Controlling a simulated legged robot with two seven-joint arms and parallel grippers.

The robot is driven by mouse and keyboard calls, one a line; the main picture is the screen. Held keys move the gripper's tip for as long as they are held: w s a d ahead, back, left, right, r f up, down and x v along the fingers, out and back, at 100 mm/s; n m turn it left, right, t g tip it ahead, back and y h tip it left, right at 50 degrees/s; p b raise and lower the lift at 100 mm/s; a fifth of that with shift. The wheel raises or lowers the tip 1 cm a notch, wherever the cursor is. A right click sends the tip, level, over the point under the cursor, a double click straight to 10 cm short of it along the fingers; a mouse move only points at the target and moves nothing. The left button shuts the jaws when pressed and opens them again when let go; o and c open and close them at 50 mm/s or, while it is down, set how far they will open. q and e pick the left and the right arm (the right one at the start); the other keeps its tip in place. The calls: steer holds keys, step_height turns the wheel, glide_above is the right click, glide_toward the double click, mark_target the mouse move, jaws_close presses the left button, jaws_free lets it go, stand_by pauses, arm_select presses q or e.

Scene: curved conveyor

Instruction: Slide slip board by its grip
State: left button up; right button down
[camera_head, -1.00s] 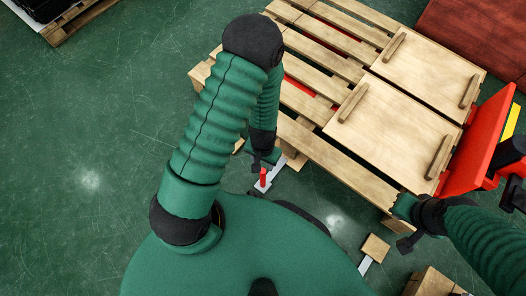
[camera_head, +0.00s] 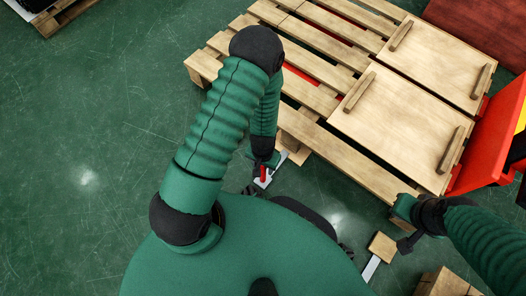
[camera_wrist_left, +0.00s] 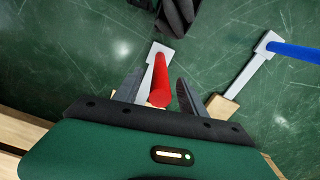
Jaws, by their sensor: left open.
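Two flat pale wooden boards lie side by side on a slatted pallet in the head view: a near board (camera_head: 400,125) and a far board (camera_head: 440,62). Each has two raised wooden bars; one grip bar (camera_head: 359,92) is on the near board's left edge. My left gripper (camera_head: 263,166) is low beside the pallet's front edge, apart from the boards. In the left wrist view its fingers are open around a red handle (camera_wrist_left: 160,75) on a pale plate; contact is unclear. My right gripper (camera_head: 405,222) is by the near board's front corner; its jaws are unclear.
The pallet (camera_head: 345,160) fills the upper right. A red and yellow object (camera_head: 490,145) stands right of the boards. A wooden block with a pale strip (camera_head: 382,246) lies in front; a blue handle (camera_wrist_left: 292,51) shows in the wrist view.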

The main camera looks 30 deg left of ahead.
arm_select(q)
jaws_close()
stand_by(1.3)
